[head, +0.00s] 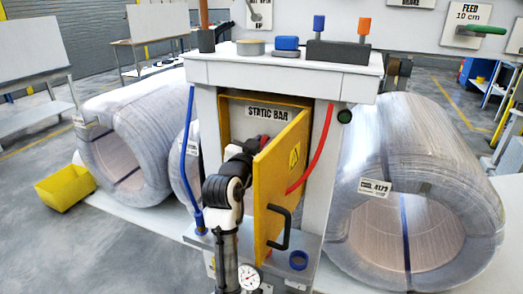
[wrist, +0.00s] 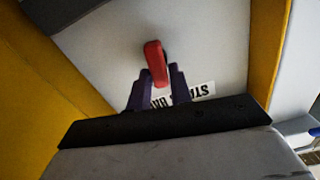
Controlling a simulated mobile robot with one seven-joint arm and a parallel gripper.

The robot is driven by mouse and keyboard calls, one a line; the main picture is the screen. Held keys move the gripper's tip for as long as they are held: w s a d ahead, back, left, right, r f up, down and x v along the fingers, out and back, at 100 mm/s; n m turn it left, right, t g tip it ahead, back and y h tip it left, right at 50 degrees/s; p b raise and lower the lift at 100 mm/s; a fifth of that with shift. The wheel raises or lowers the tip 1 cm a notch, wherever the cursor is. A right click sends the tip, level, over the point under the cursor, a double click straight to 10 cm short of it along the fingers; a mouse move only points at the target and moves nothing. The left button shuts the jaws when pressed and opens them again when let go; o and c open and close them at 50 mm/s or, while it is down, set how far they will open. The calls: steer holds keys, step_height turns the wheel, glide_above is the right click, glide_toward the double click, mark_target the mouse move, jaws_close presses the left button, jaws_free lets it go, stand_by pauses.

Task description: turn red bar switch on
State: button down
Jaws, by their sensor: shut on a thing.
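The red bar switch (wrist: 154,60) sits on the pale back panel of the cabinet, its lever pointing down toward my gripper in the wrist view. My gripper (wrist: 157,80) has its two dark fingers on either side of the lever's lower end and is shut on it. In the head view my arm reaches into the open cabinet under the STATIC BAR label (head: 268,113). There the fingertips and the switch are largely hidden by my wrist and the door. The label shows upside down behind the fingers in the wrist view (wrist: 200,91).
The yellow cabinet door (head: 281,185) with a black handle stands open close to the right of my arm. A blue hose (head: 189,150) and a red hose (head: 318,150) hang at the sides. Large wrapped coils (head: 415,190) flank the stand.

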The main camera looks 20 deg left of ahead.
steer(key=shift+d+f+m+b, duration=0.2)
steer(key=shift+f+m+b, duration=0.05)
steer(key=shift+m+b, duration=2.4)
steer(key=shift+d+f+m+b, duration=0.15)
steer(key=shift+f+m+b, duration=0.05)
steer(key=shift+m+b, duration=2.35)
steer(key=shift+d+f+m+b, duration=0.2)
steer(key=shift+f+m+b, duration=0.05)
steer(key=shift+m+b, duration=2.4)
steer(key=shift+m, duration=0.35)
steer(key=c, duration=1.4)
jaws_free()
steer(key=shift+o, duration=0.2)
steer(key=shift+s, duration=0.15)
steer(key=s+b, duration=0.2)
steer(key=s, duration=1.1)
steer(key=shift+s+a, duration=0.25)
steer(key=shift+s, duration=0.05)
